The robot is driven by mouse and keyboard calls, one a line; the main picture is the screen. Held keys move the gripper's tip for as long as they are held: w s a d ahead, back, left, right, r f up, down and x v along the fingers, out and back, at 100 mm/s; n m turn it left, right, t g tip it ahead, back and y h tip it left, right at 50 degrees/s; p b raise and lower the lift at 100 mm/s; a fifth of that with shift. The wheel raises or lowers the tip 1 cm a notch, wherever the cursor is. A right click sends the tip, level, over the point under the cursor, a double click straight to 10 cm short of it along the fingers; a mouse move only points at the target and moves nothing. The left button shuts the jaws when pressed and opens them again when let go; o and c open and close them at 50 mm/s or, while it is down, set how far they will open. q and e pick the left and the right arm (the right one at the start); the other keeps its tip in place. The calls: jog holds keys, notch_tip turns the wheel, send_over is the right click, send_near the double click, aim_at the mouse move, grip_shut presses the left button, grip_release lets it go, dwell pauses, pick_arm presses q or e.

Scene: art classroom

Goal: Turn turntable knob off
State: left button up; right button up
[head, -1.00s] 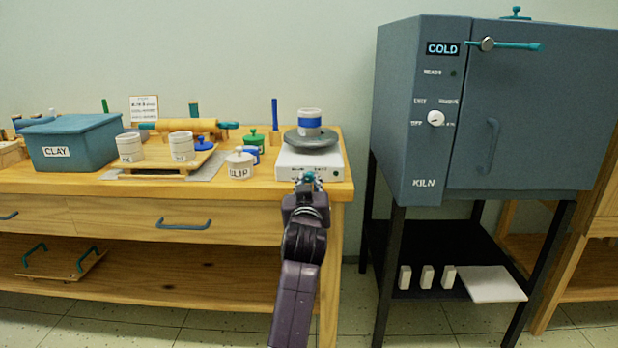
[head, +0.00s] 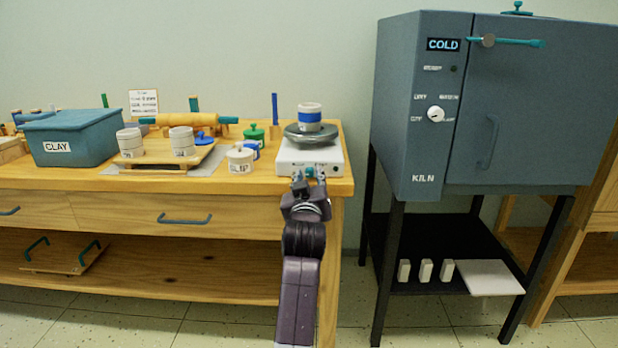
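The turntable is a white box (head: 287,162) with a grey disc (head: 311,138) on top, at the right end of the wooden table. A white cup with a blue band (head: 309,117) stands upright on the disc. A small teal knob (head: 309,172) is on the box's front face; its pointer direction is too small to tell. My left gripper (head: 309,181) is just in front of the knob. Its fingertips look spread apart, one on each side of the knob, and I see no clear grip on it. My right gripper is out of view.
A lidded jar marked SLIP (head: 240,160) and a green-lidded jar (head: 254,136) stand left of the turntable. A board with two cups and a blue CLAY bin (head: 73,138) are further left. A kiln (head: 412,110) stands to the right, across a gap.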

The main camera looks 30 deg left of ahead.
pick_arm(q)
notch_tip(320, 180, up, 10)
dwell(0.7)
jog(key=shift+f, duration=0.1)
dwell(0.3)
